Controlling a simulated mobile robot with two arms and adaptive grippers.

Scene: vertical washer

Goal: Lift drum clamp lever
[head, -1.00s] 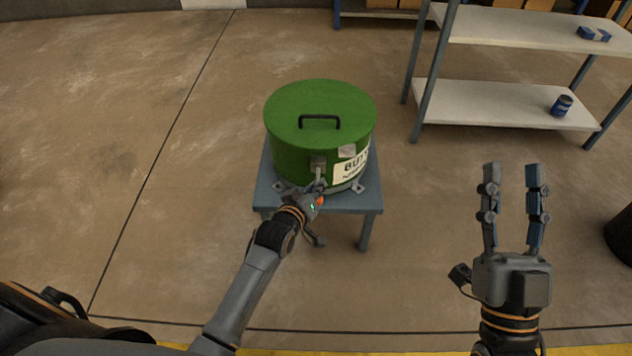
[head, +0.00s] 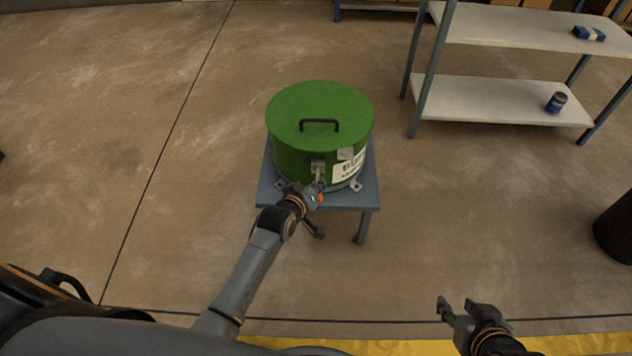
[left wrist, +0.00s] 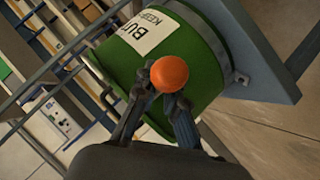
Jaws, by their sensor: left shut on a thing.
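The green drum (head: 300,150) stands on a grey-blue stand (head: 364,195), its lid (head: 330,98) in place with a black handle on top. The clamp (head: 318,166) is on the drum's near side, with a lever below it. The lever ends in an orange ball knob (left wrist: 169,74), large in the left wrist view. My left gripper (head: 316,192) is shut on this knob end at the drum's front; its fingers (left wrist: 160,98) are on both sides of the knob. My right gripper (head: 460,308) is apart from the drum, low at right, with its fingers spread and empty.
A shelf rack (head: 500,101) stands behind at right, with a blue can (head: 556,102) and a blue box (head: 589,33) on it. A dark bin (head: 617,228) is at the right edge. The floor around the stand is clear.

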